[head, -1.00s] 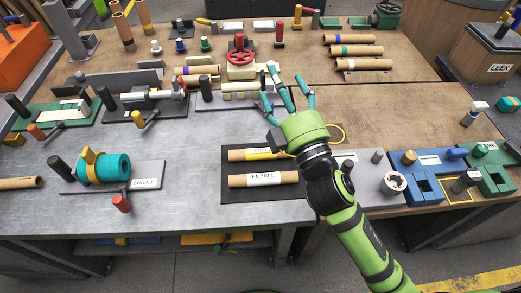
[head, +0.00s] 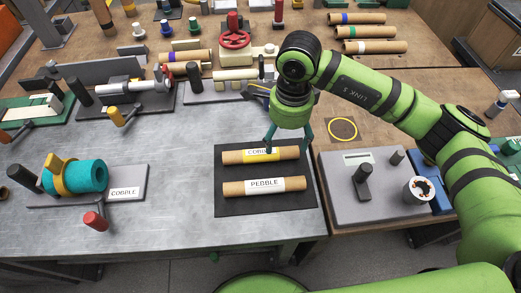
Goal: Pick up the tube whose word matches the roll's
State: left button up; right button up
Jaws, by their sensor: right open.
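A teal felt roll (head: 88,176) with a yellow clamp sits on a grey plate at the left; the plate's label (head: 124,192) reads COBBLE. Two brown cardboard tubes lie one behind the other on a black mat (head: 233,207). The front tube (head: 233,189) has a white label reading PEBBLE. My left gripper is out of view.
A grey fixture (head: 337,205) with a black knob stands right of the mat. A red-wheeled press (head: 235,40) and several banded tubes (head: 357,32) stand farther back. The metal table between roll and mat is clear.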

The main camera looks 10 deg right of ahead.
aim_at(285, 153)
jog(key=shift+w+d+f, duration=0.1)
jog(key=shift+d+f, duration=0.15)
jog(key=shift+d, duration=0.05)
jog(key=shift+f+p, duration=0.35)
jog(key=shift+f, duration=0.05)
notch_tip(285, 153, down, 5)
jog(key=shift+a+r+p, duration=0.1)
jog(key=shift+r+p, duration=0.1)
jog(key=shift+p, duration=0.7)
jog(key=shift+f, duration=0.45)
jog(key=shift+c, duration=0.5)
jog(key=c, duration=1.2)
